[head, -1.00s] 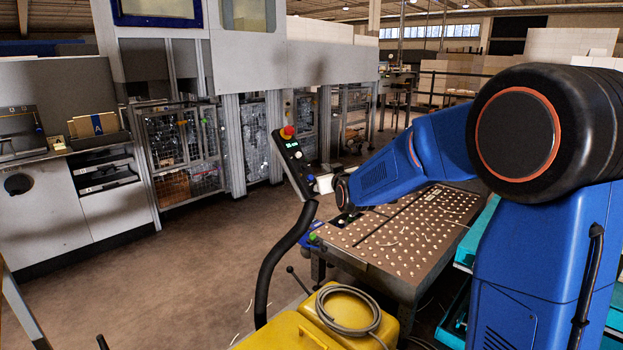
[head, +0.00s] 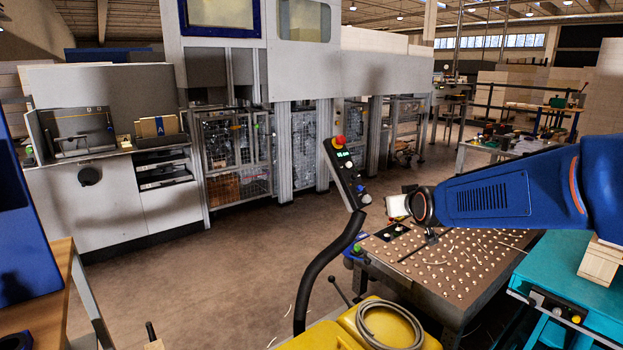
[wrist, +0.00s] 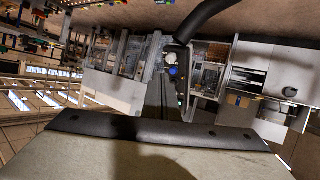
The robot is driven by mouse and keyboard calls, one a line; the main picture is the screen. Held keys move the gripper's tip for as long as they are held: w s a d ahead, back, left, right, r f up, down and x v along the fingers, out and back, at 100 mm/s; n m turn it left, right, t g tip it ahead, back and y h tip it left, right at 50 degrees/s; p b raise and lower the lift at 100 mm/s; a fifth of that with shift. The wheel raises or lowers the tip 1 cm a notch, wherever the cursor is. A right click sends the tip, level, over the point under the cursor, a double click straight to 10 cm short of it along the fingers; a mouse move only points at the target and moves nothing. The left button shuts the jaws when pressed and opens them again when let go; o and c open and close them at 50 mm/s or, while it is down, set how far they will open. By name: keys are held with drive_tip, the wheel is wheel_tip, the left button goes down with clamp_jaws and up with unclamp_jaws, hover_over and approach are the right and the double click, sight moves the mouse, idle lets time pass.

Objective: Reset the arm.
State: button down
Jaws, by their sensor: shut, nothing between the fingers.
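My blue arm enters the head view from the right edge and reaches left above a perforated work table (head: 450,275). My gripper (head: 398,206) is at the arm's end, small and partly hidden behind the dark wrist joint. It appears pale and holds nothing that I can see. In the wrist view a broad pale plate with a dark edge, which looks like part of my gripper (wrist: 160,145), fills the bottom. No ream shows in it. The fingertips are not clearly visible.
A control panel (head: 345,172) on a post stands close left of my gripper. A yellow case (head: 325,337) with a coiled hose is in front. A teal cart (head: 575,275) stands at right. A grey machine (head: 120,195) lines the back left. Brown floor (head: 240,265) between is open.

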drive_tip(key=s+d+f+g, duration=0.1)
drive_tip(key=s+f+g, duration=0.2)
drive_tip(key=s, duration=1)
drive_tip(key=s+d+f+m+g, duration=0.1)
drive_tip(key=s+d+f+g, duration=0.1)
drive_tip(key=s, duration=1.2)
drive_tip(key=s+d+f+m+g+h, duration=0.1)
drive_tip(key=s+f+g, duration=0.2)
drive_tip(key=s, duration=1.1)
wheel_tip(320, 180, down, 3)
drive_tip(key=shift+s+d+f+g, duration=0.15)
drive_tip(key=shift+s+f+g, duration=0.1)
drive_tip(key=shift+g, duration=0.15)
